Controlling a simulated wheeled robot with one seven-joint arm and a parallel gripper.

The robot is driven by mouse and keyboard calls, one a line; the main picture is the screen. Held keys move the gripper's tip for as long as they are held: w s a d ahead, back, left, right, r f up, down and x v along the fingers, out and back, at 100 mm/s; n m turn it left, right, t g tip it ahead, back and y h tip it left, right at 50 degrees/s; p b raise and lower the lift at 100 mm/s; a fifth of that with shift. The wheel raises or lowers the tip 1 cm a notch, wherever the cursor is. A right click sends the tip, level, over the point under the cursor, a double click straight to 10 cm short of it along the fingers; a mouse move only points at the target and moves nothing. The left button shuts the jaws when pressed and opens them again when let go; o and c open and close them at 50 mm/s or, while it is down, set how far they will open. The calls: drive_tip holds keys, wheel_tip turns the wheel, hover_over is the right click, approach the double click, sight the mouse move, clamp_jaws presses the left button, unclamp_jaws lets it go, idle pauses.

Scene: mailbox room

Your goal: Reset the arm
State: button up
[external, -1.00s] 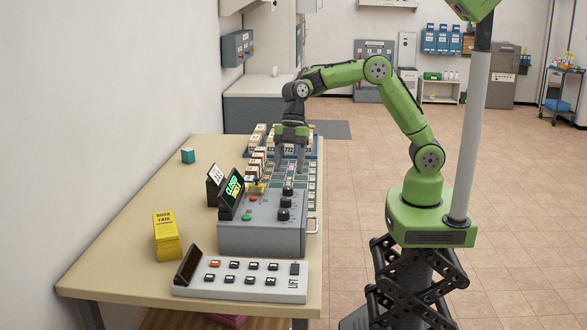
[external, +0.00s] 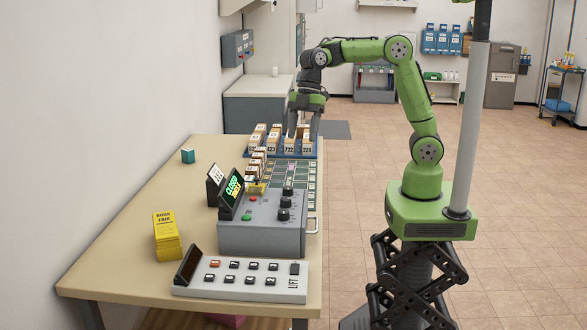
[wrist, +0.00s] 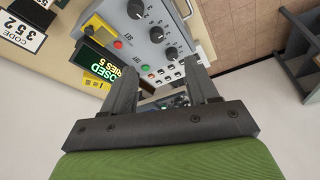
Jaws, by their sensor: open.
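My arm is green with dark joints and arches from its base on the right over the table (external: 135,262). My gripper (external: 303,134) points down in the external view, over the far end of the table by the numbered boxes (external: 289,148). In the wrist view my gripper (wrist: 165,82) has its two grey fingers apart with nothing between them. The fingertips overlap the boxes in the external view, and I cannot tell whether they touch. A grey control box (external: 262,232) with black knobs stands nearer on the table, and it also shows in the wrist view (wrist: 160,25).
A green grid panel (external: 290,172) lies between control box and boxes. The floor at right (external: 520,220) is open.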

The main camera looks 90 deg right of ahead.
drive_tip(key=s+d+m+t+h, duration=0.1)
drive_tip(key=s+d+m, duration=0.2)
drive_tip(key=s, duration=0.4)
drive_tip(key=s+d+m+t+h, duration=0.1)
drive_tip(key=s+d+m, duration=0.3)
drive_tip(key=s+m, duration=0.2)
drive_tip(key=s+d+f+m+t+h, duration=0.1)
drive_tip(key=s+d+m+t, duration=0.1)
drive_tip(key=s, duration=0.8)
drive_tip(key=shift+d+m+h, duration=0.3)
drive_tip(key=shift+d+m, duration=0.45)
drive_tip(key=shift+m, duration=0.45)
drive_tip(key=shift+s, duration=0.1)
drive_tip(key=shift+o, duration=0.2)
